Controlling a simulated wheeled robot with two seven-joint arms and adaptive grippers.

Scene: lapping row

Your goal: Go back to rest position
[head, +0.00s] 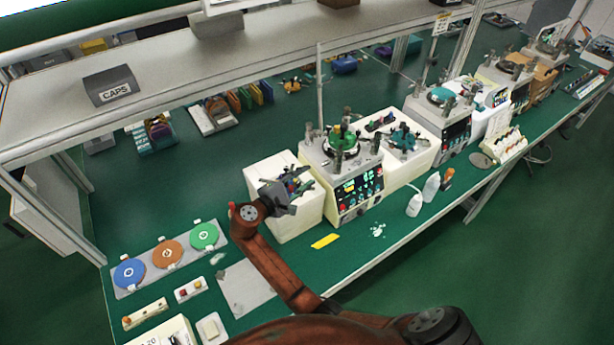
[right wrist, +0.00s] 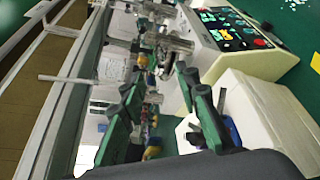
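My right gripper (head: 290,190) is in front of and above a white box (head: 297,218) at the left of the nearest lapping machine (head: 343,170). In the right wrist view the two dark green fingers (right wrist: 168,95) stand apart, with nothing visibly held between them. Small coloured items on the white box are partly hidden by the gripper. The white box (right wrist: 270,120) also shows at the right of the wrist view, with the machine's panel (right wrist: 232,30) above it. My reddish-brown right arm reaches over the front of the bench. My left gripper is not in view.
A grey tray with blue (head: 129,272), orange (head: 167,254) and green (head: 204,236) discs lies left on the green bench. A long shelf (head: 150,95) runs above the bench's back.

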